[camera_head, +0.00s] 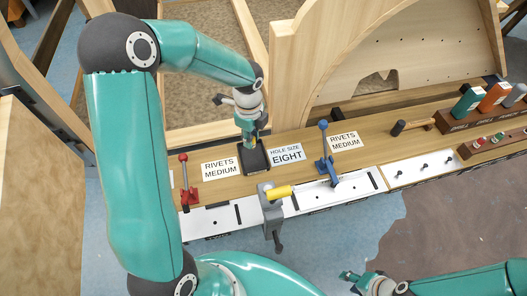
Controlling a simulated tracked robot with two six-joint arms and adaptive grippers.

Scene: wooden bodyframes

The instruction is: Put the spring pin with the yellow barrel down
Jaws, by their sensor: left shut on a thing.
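My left gripper (248,126) is over the wooden bench, pointing down just above a small black tray (256,163). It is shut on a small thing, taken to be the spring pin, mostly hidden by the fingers. The pin's yellow barrel cannot be made out clearly at this size. I cannot tell whether the pin touches the tray. My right gripper (352,281) is low at the bottom of the view, away from the bench. Its fingers are too small to read.
A grey clamp (271,210) with a yellow handle stands at the bench's front edge. A red-handled tool (187,182) and a blue-handled tool (325,155) stand either side. Printed label cards (287,154) lie near the tray.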

